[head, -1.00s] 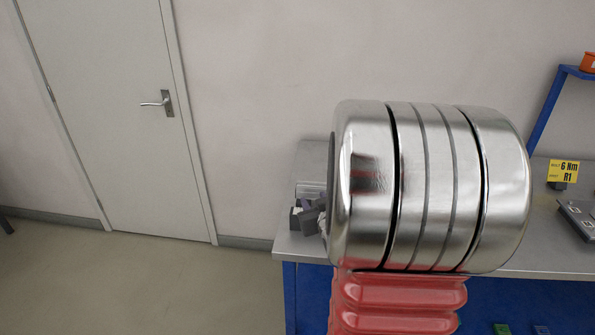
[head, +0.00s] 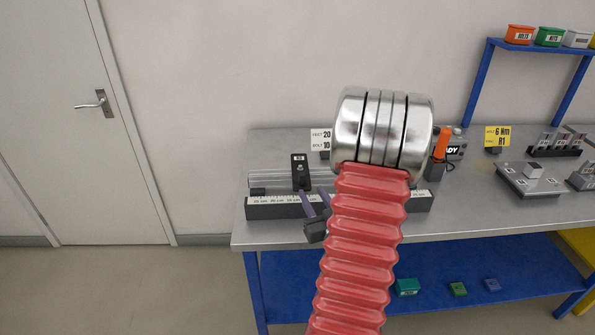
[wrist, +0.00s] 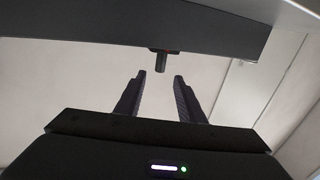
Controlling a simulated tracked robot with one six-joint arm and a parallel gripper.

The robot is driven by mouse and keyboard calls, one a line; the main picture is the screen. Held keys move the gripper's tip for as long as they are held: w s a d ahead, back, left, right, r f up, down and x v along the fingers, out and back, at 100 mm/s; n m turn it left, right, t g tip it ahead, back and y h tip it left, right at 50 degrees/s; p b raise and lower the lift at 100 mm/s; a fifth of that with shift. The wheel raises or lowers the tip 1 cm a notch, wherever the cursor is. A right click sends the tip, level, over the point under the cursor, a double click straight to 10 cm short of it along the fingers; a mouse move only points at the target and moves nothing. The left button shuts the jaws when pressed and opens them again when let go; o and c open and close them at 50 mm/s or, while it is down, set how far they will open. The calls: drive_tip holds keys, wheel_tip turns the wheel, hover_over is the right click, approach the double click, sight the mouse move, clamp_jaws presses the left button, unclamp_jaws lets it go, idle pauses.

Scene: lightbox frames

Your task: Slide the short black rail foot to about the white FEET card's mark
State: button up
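A black rail foot (head: 299,172) with a small white label stands on the silver rail (head: 270,181) at the bench's left; I take it for the short one. A white card (head: 320,139) with 20 and 10 on it stands behind, partly hidden by my arm. My gripper (head: 314,198) is in front of the printed scale, its fingers pointing up toward the rail. In the wrist view the two fingers (wrist: 160,88) are apart with nothing between them. A small dark peg with an orange band (wrist: 161,61) shows beyond the tips, under a dark bar; I cannot tell what it belongs to.
A dark block with a white centimetre scale (head: 270,206) runs along the bench front. My arm hides its middle. An orange-handled tool (head: 441,143), a yellow card (head: 497,136) and a grey tray (head: 531,181) are to the right. A blue shelf (head: 430,275) lies below.

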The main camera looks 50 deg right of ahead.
approach(298, 170)
drive_tip(key=w+r, duration=0.1)
drive_tip(key=w, duration=0.1)
drive_tip(key=w+d+r, duration=0.2)
drive_tip(key=w, duration=0.1)
drive_tip(key=shift+w+d+r, duration=0.1)
drive_tip(key=shift+w+d, duration=0.05)
drive_tip(key=shift+w, duration=0.2)
drive_tip(key=shift+c, duration=0.5)
clamp_jaws()
